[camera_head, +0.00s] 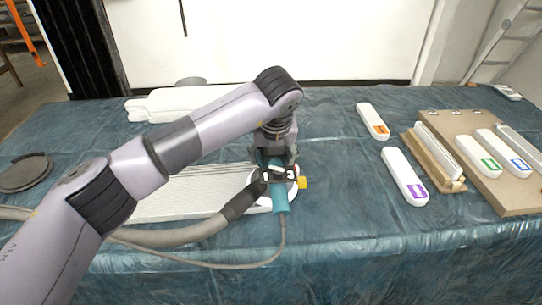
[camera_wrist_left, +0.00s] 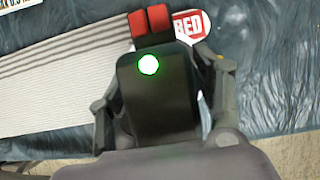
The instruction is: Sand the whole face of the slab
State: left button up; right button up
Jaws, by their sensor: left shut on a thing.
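My left gripper (camera_head: 272,172) is shut on the sander (camera_head: 279,198), which has a teal body and a hose and cord trailing to the left. The sander is at the right end of the pale ribbed slab (camera_head: 175,198); whether its pad touches the face is hidden. In the left wrist view the sander (camera_wrist_left: 155,95) shows a dark top with a lit green light and red parts, and the slab (camera_wrist_left: 60,85) runs off to the left with parallel lines. A white piece with a red "RED" label (camera_wrist_left: 188,25) shows behind the sander. My right gripper is not in view.
The table has a blue plastic cover (camera_head: 330,245). White blocks with orange (camera_head: 370,117) and purple (camera_head: 400,168) marks lie to the right, beside a wooden board (camera_head: 510,198) with more blocks. A white shaped piece (camera_head: 150,108) lies behind my arm. A dark disc (camera_head: 25,173) is far left.

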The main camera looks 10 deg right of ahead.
aim_at(258, 156)
pick_arm(q)
jog(key=shift+a+f+b, duration=0.15)
jog(key=shift+a, duration=0.65)
jog(key=shift+a+f+b, duration=0.1)
jog(key=shift+a+b, duration=0.05)
jog(key=shift+a, duration=0.65)
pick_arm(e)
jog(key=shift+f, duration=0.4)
pick_arm(q)
jog(key=shift+a, duration=0.3)
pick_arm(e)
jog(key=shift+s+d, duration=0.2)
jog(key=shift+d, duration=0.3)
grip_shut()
pick_arm(q)
jog(key=shift+a, duration=0.3)
jog(key=shift+a+b, duration=0.45)
jog(key=shift+a, duration=0.35)
jog(key=shift+a+r+b, duration=0.1)
jog(key=shift+a+b, duration=0.2)
jog(key=shift+a, duration=0.5)
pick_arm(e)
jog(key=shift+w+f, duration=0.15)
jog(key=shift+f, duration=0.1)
pick_arm(q)
jog(key=shift+w+a, duration=0.1)
jog(key=shift+a, duration=0.05)
